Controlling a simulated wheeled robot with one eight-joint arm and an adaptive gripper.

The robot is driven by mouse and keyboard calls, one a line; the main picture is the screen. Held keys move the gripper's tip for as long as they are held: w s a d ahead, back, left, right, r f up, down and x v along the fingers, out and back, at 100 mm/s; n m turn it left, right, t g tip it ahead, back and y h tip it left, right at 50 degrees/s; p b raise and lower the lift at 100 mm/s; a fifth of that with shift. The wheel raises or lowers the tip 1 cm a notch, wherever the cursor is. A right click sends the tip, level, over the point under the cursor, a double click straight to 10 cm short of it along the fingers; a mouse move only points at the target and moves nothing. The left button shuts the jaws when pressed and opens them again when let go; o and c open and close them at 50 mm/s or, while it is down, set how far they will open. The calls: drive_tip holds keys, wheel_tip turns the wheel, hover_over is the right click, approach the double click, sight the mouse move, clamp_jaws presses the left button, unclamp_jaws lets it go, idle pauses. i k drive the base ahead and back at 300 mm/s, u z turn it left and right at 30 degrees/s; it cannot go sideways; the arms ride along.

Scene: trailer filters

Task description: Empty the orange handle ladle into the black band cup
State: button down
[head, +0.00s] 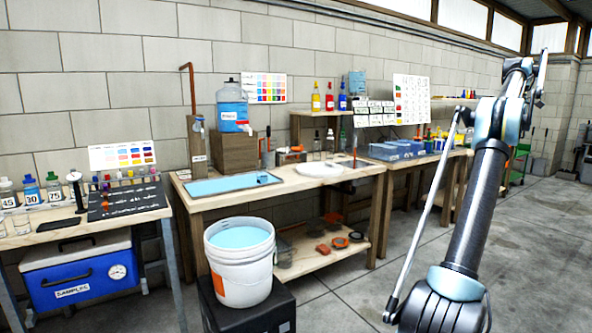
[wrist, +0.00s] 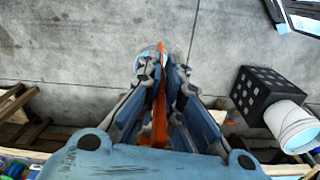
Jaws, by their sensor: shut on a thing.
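In the wrist view, my gripper (wrist: 162,72) is shut on the orange handle of the ladle (wrist: 160,105). The handle runs between the two fingers. A pale, rounded shape just past the fingertips looks like the ladle's bowl, partly hidden by the fingers; I cannot tell what is in it. The concrete floor lies below the gripper. In the head view, my arm rises at the right, and the gripper's jaws cannot be made out there. I cannot pick out a cup with a black band; small clear vessels (head: 330,143) stand at the back of the middle workbench.
A white bucket of blue liquid (head: 239,280) stands on a black crate (wrist: 262,92). A blue cooler (head: 80,275) sits at left. Open floor lies at right.

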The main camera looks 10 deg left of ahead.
sight(261, 168)
drive_tip(key=u, duration=1.45)
